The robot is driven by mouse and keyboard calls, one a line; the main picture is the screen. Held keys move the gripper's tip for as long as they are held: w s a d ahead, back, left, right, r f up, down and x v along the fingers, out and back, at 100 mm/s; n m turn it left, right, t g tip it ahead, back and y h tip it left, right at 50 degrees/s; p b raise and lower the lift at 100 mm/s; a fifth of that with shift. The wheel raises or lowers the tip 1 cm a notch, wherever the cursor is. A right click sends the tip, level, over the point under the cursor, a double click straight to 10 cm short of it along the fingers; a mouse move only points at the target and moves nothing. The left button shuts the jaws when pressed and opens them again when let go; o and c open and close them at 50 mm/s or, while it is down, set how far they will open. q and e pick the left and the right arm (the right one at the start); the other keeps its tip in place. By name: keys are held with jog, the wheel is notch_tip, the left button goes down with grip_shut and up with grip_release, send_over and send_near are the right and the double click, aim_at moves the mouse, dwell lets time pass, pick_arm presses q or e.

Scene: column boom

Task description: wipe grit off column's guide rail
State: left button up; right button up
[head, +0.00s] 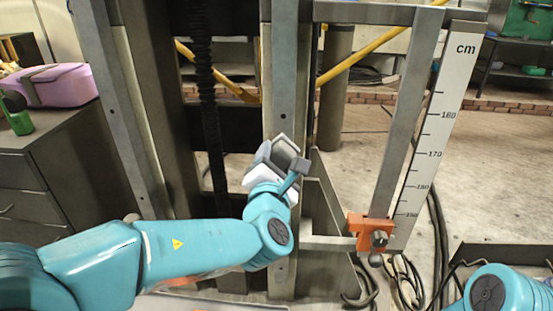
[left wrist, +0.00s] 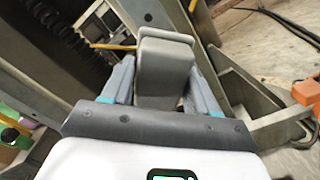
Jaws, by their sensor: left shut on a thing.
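A grey metal guide rail (head: 283,75) runs upright through the middle of the head view, with small dark bolt holes. My left gripper (head: 280,162) is in front of it. In the left wrist view, the left gripper (left wrist: 163,88) is shut on a grey, rounded block, seemingly a wiping pad (left wrist: 165,62). The pad lies between the two fingers and points toward the column. I cannot tell whether it touches the rail. My gripper hides part of the rail; no grit can be made out. My right gripper is outside the views.
A second upright rail (head: 118,90) stands at the left. A white centimetre scale (head: 437,120) and an orange clamp (head: 370,232) are at the right. A dark drawer cabinet (head: 50,170) carries a pink case (head: 55,85). Loose black cables (head: 408,285) lie on the floor.

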pick_arm(q)
jog(key=w+d+f+p, duration=0.2)
jog(key=w+d+f, duration=0.2)
jog(key=w, duration=0.3)
jog(key=shift+w+d, duration=0.15)
jog(key=shift+d, duration=0.35)
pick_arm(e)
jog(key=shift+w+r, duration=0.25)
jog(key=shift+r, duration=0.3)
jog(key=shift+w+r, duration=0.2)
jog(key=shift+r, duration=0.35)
pick_arm(q)
jog(key=shift+w+p, duration=0.35)
jog(key=shift+w, duration=0.65)
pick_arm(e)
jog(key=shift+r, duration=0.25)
